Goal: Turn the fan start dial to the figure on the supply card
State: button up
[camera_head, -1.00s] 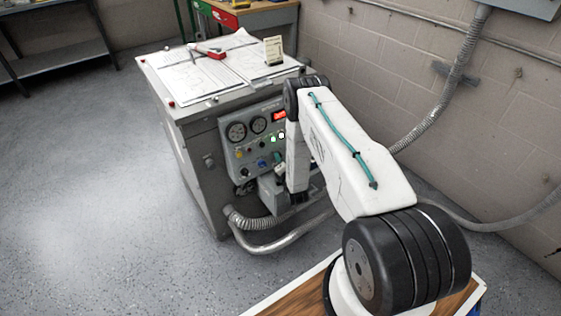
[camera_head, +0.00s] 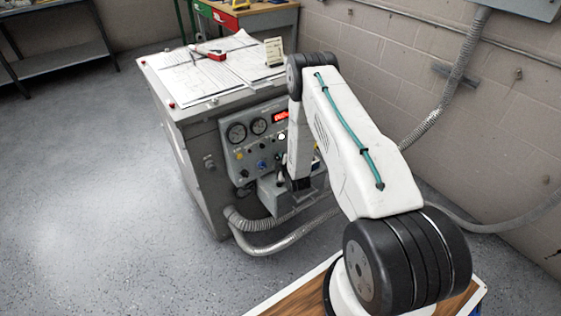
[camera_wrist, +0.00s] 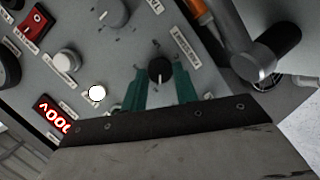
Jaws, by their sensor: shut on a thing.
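A grey control panel (camera_head: 255,140) fills the front of the cabinet. In the wrist view, my gripper (camera_wrist: 160,80) has its teal fingers shut on a small black dial (camera_wrist: 160,70) with a pale pointer line, one finger on each side. The dial's label is too blurred to read, so I cannot tell by name that it is the fan start dial. A small cream supply card (camera_head: 274,51) stands on the cabinet top; its figure is too small to read. In the head view my arm hides the gripped dial and fingertips.
A red-lit display (camera_wrist: 55,118) shows digits, tilted in the wrist view. Near the fingers are a lit white lamp (camera_wrist: 97,93), a red rocker switch (camera_wrist: 36,30) and a grey knob (camera_wrist: 113,12). A grey conduit (camera_head: 270,241) curves below the panel. Papers (camera_head: 205,72) cover the cabinet top.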

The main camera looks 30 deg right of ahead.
jog(key=m, duration=0.1)
jog(key=m+y, duration=0.1)
jog(key=m, duration=0.1)
jog(key=shift+d+r+m+g+y, duration=0.1)
jog(key=shift+d+m+g+y, duration=0.05)
jog(key=shift+m+g+y, duration=0.2)
jog(key=shift+d+m+y, duration=0.2)
jog(key=shift+m+y, duration=0.6)
jog(key=shift+m, duration=0.95)
jog(key=shift+d+m+y, duration=0.15)
jog(key=shift+m+y, duration=0.7)
jog(key=shift+m, duration=0.9)
jog(key=shift+d+m+y, duration=0.2)
jog(key=shift+m+y, duration=0.6)
jog(key=shift+m, duration=0.95)
jog(key=o, duration=1)
jog(key=shift+v, duration=3.85)
